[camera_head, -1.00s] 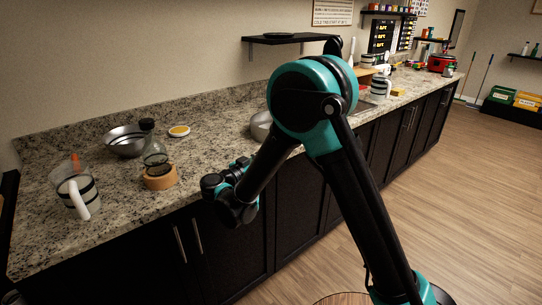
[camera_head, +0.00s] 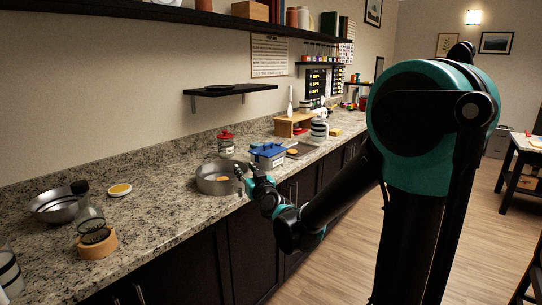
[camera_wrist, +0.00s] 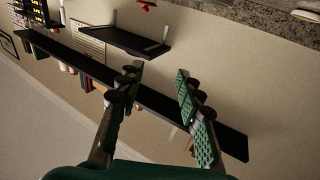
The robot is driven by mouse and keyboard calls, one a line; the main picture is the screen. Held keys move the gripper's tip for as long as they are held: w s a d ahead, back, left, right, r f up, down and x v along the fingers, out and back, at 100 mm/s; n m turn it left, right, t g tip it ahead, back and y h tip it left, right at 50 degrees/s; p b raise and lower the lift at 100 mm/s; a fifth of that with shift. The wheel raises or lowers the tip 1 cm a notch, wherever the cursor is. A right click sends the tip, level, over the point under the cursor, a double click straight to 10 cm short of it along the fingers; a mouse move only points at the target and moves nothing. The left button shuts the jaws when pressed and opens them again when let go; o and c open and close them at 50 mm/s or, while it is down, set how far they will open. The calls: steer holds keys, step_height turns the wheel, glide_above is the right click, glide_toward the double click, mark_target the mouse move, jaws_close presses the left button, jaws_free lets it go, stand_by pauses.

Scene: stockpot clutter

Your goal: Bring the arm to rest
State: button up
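My gripper (camera_head: 241,176) shows in the head view at the end of my arm, in front of the counter's edge and overlapping the picture of a round metal pot (camera_head: 210,186). Whether it touches the pot is hard to tell. In the wrist view my gripper (camera_wrist: 157,77) has its two green-padded fingers spread apart, with nothing between them. The wrist view looks at the wall and shelves, with the counter (camera_wrist: 240,12) at the top of the picture. My arm is bent, with its large teal joint at the right of the head view.
On the counter (camera_head: 150,219) stand a metal bowl (camera_head: 57,207), a bottle (camera_head: 88,216) by a wooden ring (camera_head: 97,246), a red-lidded jar (camera_head: 226,144) and a blue-lidded box (camera_head: 268,153). A small black shelf (camera_head: 232,90) hangs above. Open floor lies to the right.

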steer(key=s+d+f+m+g+h, duration=0.5)
steer(key=s+d+f+g, duration=0.7)
steer(key=s+d+f, duration=1.3)
steer(key=s+d+h, duration=0.1)
steer(key=d+h, duration=0.1)
steer(key=shift+s+d+f+g+h, duration=0.25)
steer(key=shift+s+d+g+h, duration=0.05)
steer(key=shift+s+d+h, duration=0.1)
